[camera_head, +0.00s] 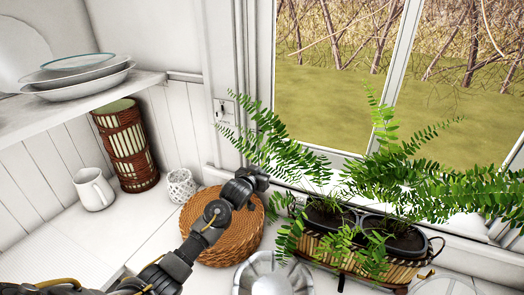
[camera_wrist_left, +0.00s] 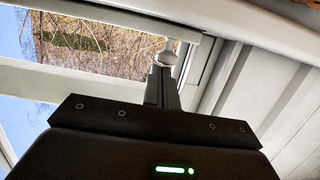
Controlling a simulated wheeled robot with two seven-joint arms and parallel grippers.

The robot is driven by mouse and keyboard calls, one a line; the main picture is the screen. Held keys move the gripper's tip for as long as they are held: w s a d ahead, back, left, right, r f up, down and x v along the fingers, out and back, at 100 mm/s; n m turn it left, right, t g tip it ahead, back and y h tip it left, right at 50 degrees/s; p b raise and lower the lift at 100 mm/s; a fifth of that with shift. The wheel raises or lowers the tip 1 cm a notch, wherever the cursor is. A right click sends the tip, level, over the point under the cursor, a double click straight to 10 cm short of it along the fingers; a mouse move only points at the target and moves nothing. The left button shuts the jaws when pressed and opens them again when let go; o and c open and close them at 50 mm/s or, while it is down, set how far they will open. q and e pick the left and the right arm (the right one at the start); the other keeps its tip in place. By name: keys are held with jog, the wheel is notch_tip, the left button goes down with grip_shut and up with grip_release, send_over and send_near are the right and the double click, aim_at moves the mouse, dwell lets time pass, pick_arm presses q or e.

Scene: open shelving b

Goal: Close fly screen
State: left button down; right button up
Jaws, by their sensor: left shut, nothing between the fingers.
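The window (camera_head: 330,110) stands open to view behind the counter, with grass and bare branches outside. I cannot make out a fly screen mesh for certain. In the left wrist view a white bar (camera_wrist_left: 110,18) crosses the window top, with a small white knob-like fitting (camera_wrist_left: 167,56) below it. My left gripper (camera_wrist_left: 161,74) is shut and empty, its fingertips close to this fitting; whether they touch it is unclear. In the head view my left gripper (camera_head: 258,177) is above the woven mat, in front of the window's lower left corner. My right gripper is not in view.
A basket planter (camera_head: 345,265) with spreading ferns (camera_head: 430,165) fills the counter's right. A woven round mat (camera_head: 245,240), white mug (camera_head: 93,189), small white cup (camera_head: 181,184) and brown wicker cylinder (camera_head: 128,150) stand left. A shelf (camera_head: 40,112) holds plates (camera_head: 80,75).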

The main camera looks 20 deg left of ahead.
pick_arm(q)
jog(key=shift+s+f, duration=0.1)
jog(key=shift+f, duration=0.3)
jog(key=shift+r+p, duration=0.5)
jog(key=shift+p, duration=0.05)
notch_tip(320, 180, up, 5)
jog(key=p, duration=0.4)
jog(key=f+b+v, duration=0.1)
jog(key=b+v, duration=0.2)
jog(key=v, duration=0.6)
jog(key=shift+s, duration=0.45)
